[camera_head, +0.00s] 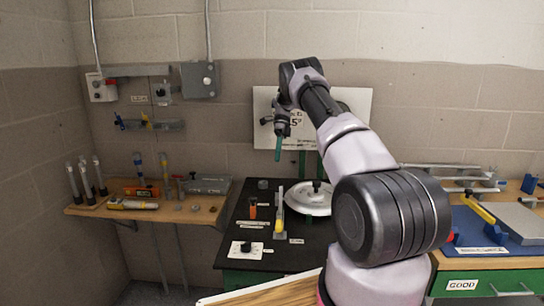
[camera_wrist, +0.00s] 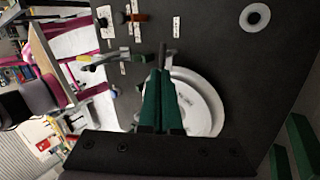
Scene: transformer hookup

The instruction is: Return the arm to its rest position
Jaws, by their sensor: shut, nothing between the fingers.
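My arm (camera_head: 355,150) reaches up and over the black bench (camera_head: 243,204) in the head view, bent at the elbow. My gripper (camera_head: 278,158) hangs down above the bench, in front of the white sign on the back wall. In the wrist view the green fingers of my gripper (camera_wrist: 160,75) lie together, shut and empty. Beyond the fingertips is a round white plate (camera_wrist: 200,100). In the head view this white plate (camera_head: 309,200) lies on the bench, below and right of my gripper, partly behind my arm.
A wooden shelf (camera_head: 150,212) with tubes and tools is at left. A yellow-handled lever (camera_head: 280,212) and an orange-topped part (camera_head: 253,209) stand on the bench. Grey wall boxes (camera_head: 200,79) are above the shelf. A blue mat (camera_head: 480,236) with tools lies at right.

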